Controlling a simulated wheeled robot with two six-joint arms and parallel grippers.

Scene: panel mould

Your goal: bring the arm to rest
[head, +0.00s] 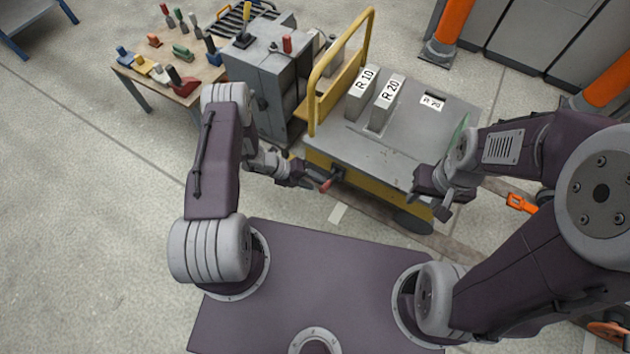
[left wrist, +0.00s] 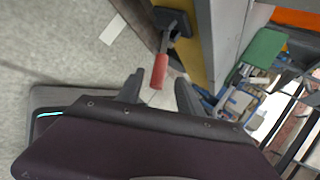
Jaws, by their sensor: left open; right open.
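My left gripper (head: 322,178) is open in front of the yellow-edged cart (head: 395,150). In the left wrist view its two fingers (left wrist: 160,80) stand apart. A red grip (left wrist: 160,70) on a dark bracket shows between and beyond the fingertips, and no contact can be made out. The red grip also shows in the head view (head: 326,186), beside the fingertips at the cart's near side. My right gripper (head: 437,196) is open and empty near the cart's front right corner.
The cart carries upright grey blocks marked R 10 (head: 361,92) and R 20 (head: 385,103), and a label R 70 (head: 432,101). A grey cabinet (head: 262,85) and a tool table (head: 140,77) stand behind left. Orange posts (head: 452,22) stand right.

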